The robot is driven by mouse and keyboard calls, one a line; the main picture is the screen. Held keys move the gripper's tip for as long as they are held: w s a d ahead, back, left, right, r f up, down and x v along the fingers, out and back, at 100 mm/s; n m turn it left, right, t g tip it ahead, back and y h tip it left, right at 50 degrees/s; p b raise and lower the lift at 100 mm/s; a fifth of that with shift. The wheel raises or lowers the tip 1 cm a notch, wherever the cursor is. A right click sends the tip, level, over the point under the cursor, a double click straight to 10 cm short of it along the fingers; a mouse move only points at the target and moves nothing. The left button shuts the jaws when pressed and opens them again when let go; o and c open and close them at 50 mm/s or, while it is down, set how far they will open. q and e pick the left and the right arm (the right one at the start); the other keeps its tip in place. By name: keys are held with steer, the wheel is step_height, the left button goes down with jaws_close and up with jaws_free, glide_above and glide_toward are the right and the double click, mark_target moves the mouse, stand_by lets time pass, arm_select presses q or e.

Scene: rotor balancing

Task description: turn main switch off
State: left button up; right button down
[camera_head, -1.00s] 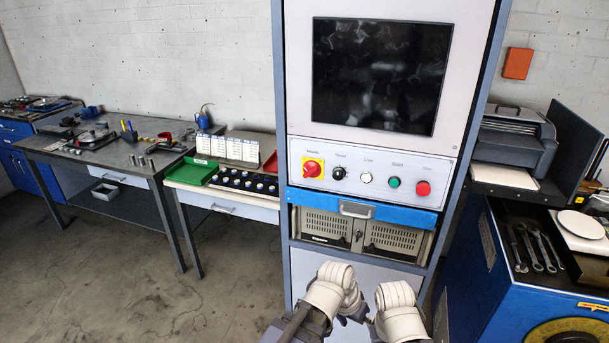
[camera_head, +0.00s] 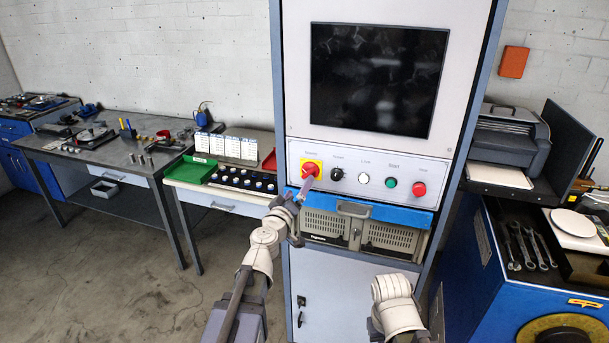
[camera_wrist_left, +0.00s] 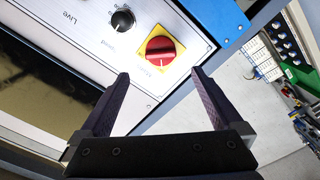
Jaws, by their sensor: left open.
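The main switch (camera_head: 310,169) is a red rotary knob on a yellow square plate at the left end of the cabinet's control panel. In the left wrist view the main switch (camera_wrist_left: 160,49) lies just beyond and between the fingertips, with its white mark toward the gripper. My left gripper (camera_head: 303,190) is raised in front of the panel, just below the knob. In the left wrist view the left gripper (camera_wrist_left: 160,82) is open and empty, its two dark fingers apart. My right arm is low at the front of the cabinet, and its gripper does not show.
To the right of the switch on the panel are a black knob (camera_head: 337,174), a white button (camera_head: 363,179), a green button (camera_head: 390,182) and a red button (camera_head: 419,189). A blue drawer edge (camera_head: 390,213) juts out below. A dark screen (camera_head: 376,79) is above.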

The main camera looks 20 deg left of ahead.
mark_target(307, 173)
arm_select(q)
steer(key=shift+w, duration=3.95)
steer(key=shift+c, duration=0.4)
steer(key=c, duration=1.3)
